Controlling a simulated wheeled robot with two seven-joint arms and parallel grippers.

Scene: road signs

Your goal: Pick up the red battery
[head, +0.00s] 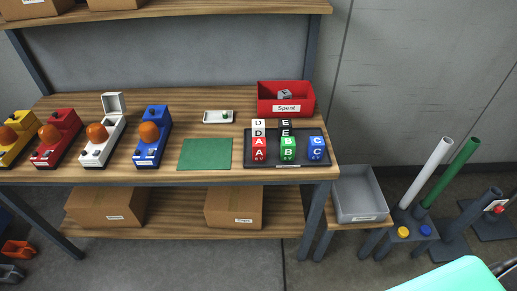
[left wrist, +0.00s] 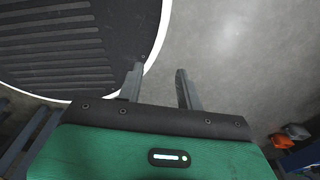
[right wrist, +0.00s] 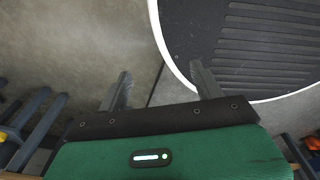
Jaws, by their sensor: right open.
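The red battery (head: 259,154), a small red block marked A, stands at the front left of the black tray (head: 265,162) on the workbench, in the head view. A white block marked D (head: 258,125) stands right behind it. My left gripper (left wrist: 158,70) is open and empty above the floor in the left wrist view. My right gripper (right wrist: 160,68) is open and empty above the floor in the right wrist view. Neither gripper shows in the head view, and both are away from the battery.
A green block (head: 288,154), a blue block (head: 317,154) and a black block (head: 285,126) share the tray. A red bin (head: 286,112) marked Spent stands behind. A green mat (head: 205,154) lies left. A grey bin (head: 365,215) and poles stand right of the bench.

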